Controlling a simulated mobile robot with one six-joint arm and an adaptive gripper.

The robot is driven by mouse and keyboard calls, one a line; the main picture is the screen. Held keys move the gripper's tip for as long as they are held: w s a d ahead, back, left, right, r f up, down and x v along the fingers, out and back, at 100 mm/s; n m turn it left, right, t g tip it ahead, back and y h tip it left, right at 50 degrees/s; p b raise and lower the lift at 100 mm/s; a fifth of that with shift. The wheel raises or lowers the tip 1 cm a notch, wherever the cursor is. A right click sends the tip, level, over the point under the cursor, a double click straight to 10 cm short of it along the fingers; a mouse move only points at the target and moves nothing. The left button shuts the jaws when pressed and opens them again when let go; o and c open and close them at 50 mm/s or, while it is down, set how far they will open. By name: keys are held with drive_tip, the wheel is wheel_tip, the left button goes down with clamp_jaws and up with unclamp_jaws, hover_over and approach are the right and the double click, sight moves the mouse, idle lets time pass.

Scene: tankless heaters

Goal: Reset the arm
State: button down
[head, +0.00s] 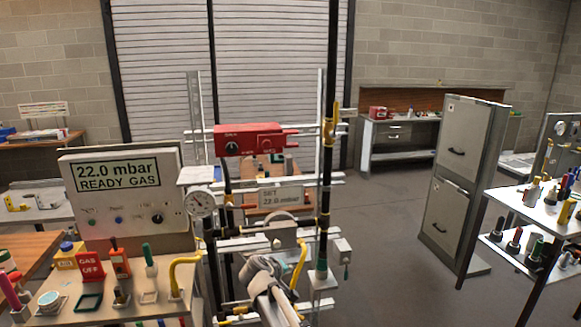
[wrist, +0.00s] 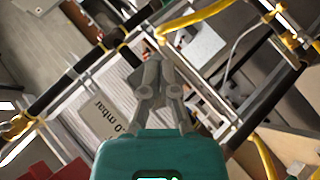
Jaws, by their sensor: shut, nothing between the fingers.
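My gripper (wrist: 152,68) shows in the wrist view with its grey fingers together and nothing between them. The teal gripper body lies at the bottom of that view. In the head view, my grey and white arm end is low in the middle, in front of the pipe rig. The rig carries a red box (head: 250,139), a pressure gauge (head: 201,203) and a sign reading "SET 22.0 mbar" (head: 280,198). The sign's text shows tilted in the wrist view (wrist: 112,117). Whether the fingers touch the rig cannot be told.
A panel (head: 122,185) reading "22.0 mbar READY GAS" stands at left, above a bench with tools and a red "GAS OFF" tag (head: 90,267). Yellow and black pipes are close around the gripper.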

drive_tip(key=s+d+f+m+g+y, duration=0.3)
drive_tip(key=s+d+f+g, duration=0.1)
drive_tip(key=s+d, duration=0.5)
drive_tip(key=s+d+f+m+g+y, duration=0.2)
drive_tip(key=s+d+f+m+g, duration=0.1)
drive_tip(key=s+d, duration=0.6)
drive_tip(key=s+f+g, duration=0.1)
drive_tip(key=s+g, duration=0.1)
drive_tip(key=s, duration=0.1)
drive_tip(key=shift+s+d+m+g+y, duration=0.25)
drive_tip(key=shift+s+m+g+y, duration=0.05)
drive_tip(key=shift+s+m+y, duration=0.1)
drive_tip(key=shift+d+f, duration=0.1)
drive_tip(key=shift+d, duration=0.05)
